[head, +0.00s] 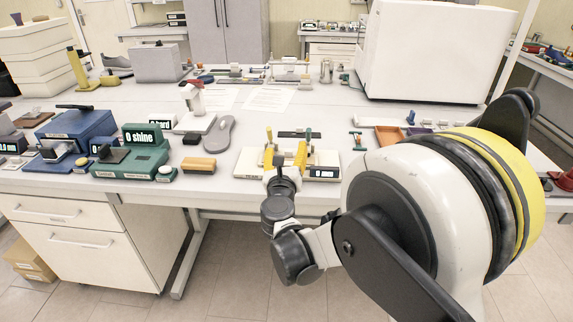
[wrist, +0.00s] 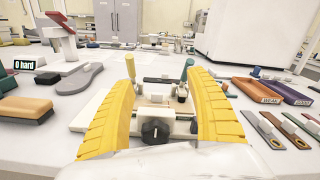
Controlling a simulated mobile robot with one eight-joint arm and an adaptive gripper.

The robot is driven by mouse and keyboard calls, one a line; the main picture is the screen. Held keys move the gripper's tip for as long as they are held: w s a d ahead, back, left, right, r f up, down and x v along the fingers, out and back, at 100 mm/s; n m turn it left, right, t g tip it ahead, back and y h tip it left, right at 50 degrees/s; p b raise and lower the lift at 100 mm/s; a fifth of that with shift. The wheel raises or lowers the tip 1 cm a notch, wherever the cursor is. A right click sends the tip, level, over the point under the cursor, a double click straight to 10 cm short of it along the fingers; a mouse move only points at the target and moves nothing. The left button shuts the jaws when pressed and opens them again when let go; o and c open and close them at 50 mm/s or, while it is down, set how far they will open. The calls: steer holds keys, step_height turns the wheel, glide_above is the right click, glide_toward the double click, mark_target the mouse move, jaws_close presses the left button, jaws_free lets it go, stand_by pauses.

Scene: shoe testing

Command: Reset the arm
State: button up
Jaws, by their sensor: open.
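My gripper (wrist: 160,95) has its two yellow ribbed fingers spread apart in the wrist view, with nothing held between them. In the head view my gripper (head: 285,155) is at the front of the table, above or just in front of a cream device (head: 322,158) with a small display. In the wrist view this device (wrist: 155,128), with a black knob facing me, shows between and beyond the fingers. Part of it is hidden behind the fingers. I cannot tell whether the fingers touch it. My white and black arm reaches in from the right in the head view.
Left of my gripper on the table (head: 240,105) are a grey insole (head: 217,135), a tan-topped brush (head: 199,165) and a green device reading "0 shine" (head: 138,150). An orange tray (head: 389,136) lies to the right. A large white box (head: 432,50) stands behind.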

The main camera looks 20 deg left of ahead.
steer(key=shift+r, duration=0.45)
